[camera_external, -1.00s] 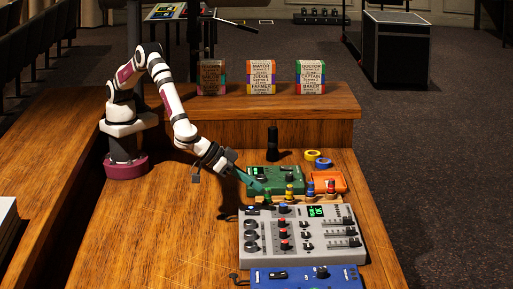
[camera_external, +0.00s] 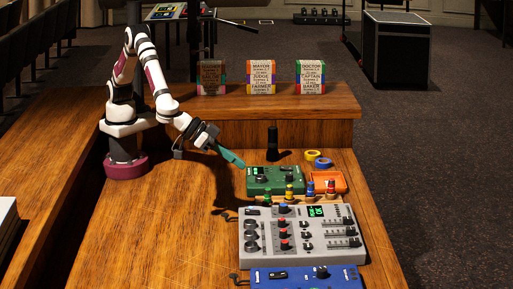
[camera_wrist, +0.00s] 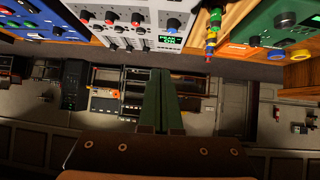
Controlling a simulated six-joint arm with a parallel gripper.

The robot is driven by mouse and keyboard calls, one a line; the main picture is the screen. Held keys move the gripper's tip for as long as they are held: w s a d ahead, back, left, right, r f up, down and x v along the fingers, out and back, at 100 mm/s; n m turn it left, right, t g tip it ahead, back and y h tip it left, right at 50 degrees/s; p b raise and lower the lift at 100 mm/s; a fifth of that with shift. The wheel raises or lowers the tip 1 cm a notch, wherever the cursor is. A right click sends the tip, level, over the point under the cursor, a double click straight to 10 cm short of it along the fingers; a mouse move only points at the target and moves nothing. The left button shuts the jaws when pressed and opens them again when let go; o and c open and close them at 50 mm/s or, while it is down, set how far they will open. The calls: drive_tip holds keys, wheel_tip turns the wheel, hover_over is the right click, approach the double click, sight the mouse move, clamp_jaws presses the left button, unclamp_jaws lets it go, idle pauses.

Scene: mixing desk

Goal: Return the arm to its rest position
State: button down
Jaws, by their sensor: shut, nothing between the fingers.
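My arm stands on its maroon base at the left of the desk in the external view, bent at the elbow. My gripper (camera_external: 232,158) has green fingers and is above the desk, to the left of the green box (camera_external: 275,180) and a little higher than it. In the wrist view the two green fingers of my gripper (camera_wrist: 161,75) lie together, with nothing between them.
The grey mixer (camera_external: 270,243), a blue box (camera_external: 300,278) and a wooden strip of coloured pegs (camera_external: 289,192) are on the desk. An orange tray (camera_external: 328,182) and tape rolls (camera_external: 323,163) lie at the right. The desk's left part is bare.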

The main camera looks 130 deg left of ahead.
drive_tip(key=d+r+m+t+h, duration=0.3)
drive_tip(key=d+r+m+h, duration=0.25)
drive_tip(key=r, duration=0.45)
drive_tip(key=s+d+r+m+g+h, duration=0.1)
drive_tip(key=s+d+m+h, duration=0.25)
drive_tip(key=s, duration=0.45)
drive_tip(key=s+a+f+m+g+h, duration=0.1)
drive_tip(key=s+m+g, duration=0.1)
drive_tip(key=s, duration=0.5)
drive_tip(key=s+a+f+m+g, duration=0.1)
drive_tip(key=s+f+m+g, duration=0.15)
drive_tip(key=s, duration=0.45)
drive_tip(key=s+a+f+g+y, duration=0.1)
drive_tip(key=s+a+g, duration=0.1)
drive_tip(key=s+a, duration=0.2)
drive_tip(key=s+a+f+g+y, duration=0.1)
drive_tip(key=s+a+g+y, duration=0.1)
drive_tip(key=s, duration=0.7)
drive_tip(key=s+a+f+g+y, duration=0.1)
drive_tip(key=s+a+g+y, duration=0.1)
drive_tip(key=s+a, duration=0.3)
drive_tip(key=s, duration=0.2)
drive_tip(key=shift+s+a, duration=0.3)
drive_tip(key=shift+s, duration=0.05)
drive_tip(key=shift+f+m, duration=0.1)
drive_tip(key=shift+m, duration=0.15)
